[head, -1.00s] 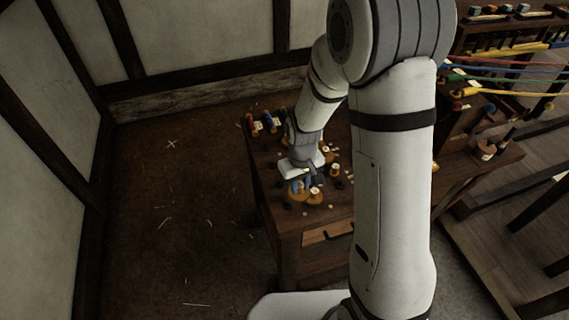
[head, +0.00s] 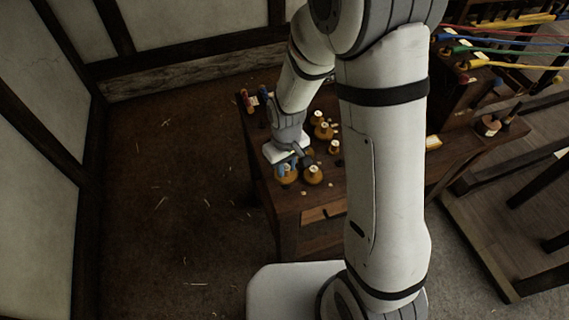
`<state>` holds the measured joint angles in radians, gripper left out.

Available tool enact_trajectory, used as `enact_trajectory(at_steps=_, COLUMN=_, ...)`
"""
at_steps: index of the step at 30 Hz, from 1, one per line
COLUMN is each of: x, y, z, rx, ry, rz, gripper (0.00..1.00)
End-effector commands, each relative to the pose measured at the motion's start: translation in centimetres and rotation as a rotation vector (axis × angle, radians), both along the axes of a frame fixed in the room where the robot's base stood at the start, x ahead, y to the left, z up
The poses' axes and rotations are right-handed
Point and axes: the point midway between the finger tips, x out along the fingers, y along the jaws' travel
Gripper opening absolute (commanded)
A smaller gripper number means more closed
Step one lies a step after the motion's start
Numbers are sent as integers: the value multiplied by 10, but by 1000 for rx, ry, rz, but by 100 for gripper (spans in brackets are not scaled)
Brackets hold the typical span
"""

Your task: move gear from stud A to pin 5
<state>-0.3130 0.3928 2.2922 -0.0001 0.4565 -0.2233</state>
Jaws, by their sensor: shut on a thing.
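My gripper (head: 287,166) is at the near left part of the wooden workbench, pointing down. It is shut on a small amber-brown gear (head: 287,179), which shows just below the bluish fingers. The picture is too small to tell whether the gear is clear of the bench or touching a pin. A second amber gear (head: 313,176) with a pale-topped post stands close to its right, apart from the fingers. Stud A and pin 5 cannot be told apart, as no labels are legible. My wrist and forearm hide part of the bench behind.
More amber pieces (head: 323,130) with pale tops stand farther back on the bench (head: 300,208). Red and blue spools (head: 246,101) are at its back left corner. Coloured ropes (head: 505,58) run from a wooden block at right. Floor left of the bench is open.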

Motion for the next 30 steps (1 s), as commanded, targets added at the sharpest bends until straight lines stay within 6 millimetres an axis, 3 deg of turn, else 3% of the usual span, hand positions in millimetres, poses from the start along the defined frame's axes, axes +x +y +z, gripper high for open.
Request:
enact_trajectory(at_steps=18, x=0, y=1, z=-32, rx=0, ry=0, rz=1, gripper=4)
enact_trajectory(at_steps=30, x=0, y=1, z=-34, rx=0, ry=0, rz=2, gripper=4)
